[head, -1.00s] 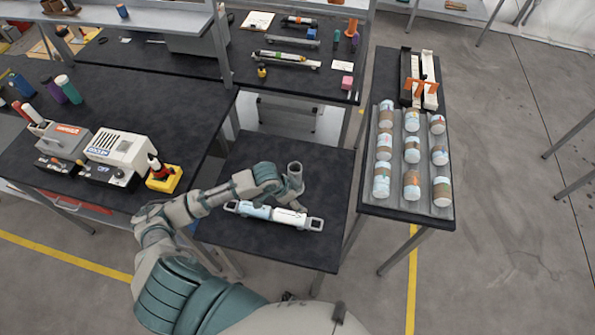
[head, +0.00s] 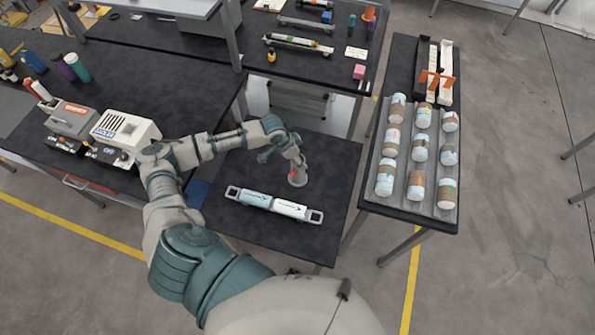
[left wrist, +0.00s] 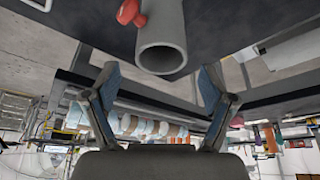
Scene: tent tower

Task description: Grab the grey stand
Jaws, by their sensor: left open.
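The grey stand, a hollow round tube (head: 298,181), is on the small dark table (head: 335,190), its upper part hidden behind my left gripper in the head view. It shows in the left wrist view as an open-ended grey tube (left wrist: 162,50) with a red knob (left wrist: 130,12) at its side. My left gripper (head: 291,154) is open, and in the left wrist view its two fingers (left wrist: 160,78) are spread on either side of the tube's end. I cannot tell any contact. My right gripper is not in view.
A light blue and white bar with square ends (head: 274,204) lies in front of the stand. A grey tray (head: 401,196) with several labelled cylinders sits on the table at right. A white and grey machine (head: 124,135) stands on the left table. The small table's right side is clear.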

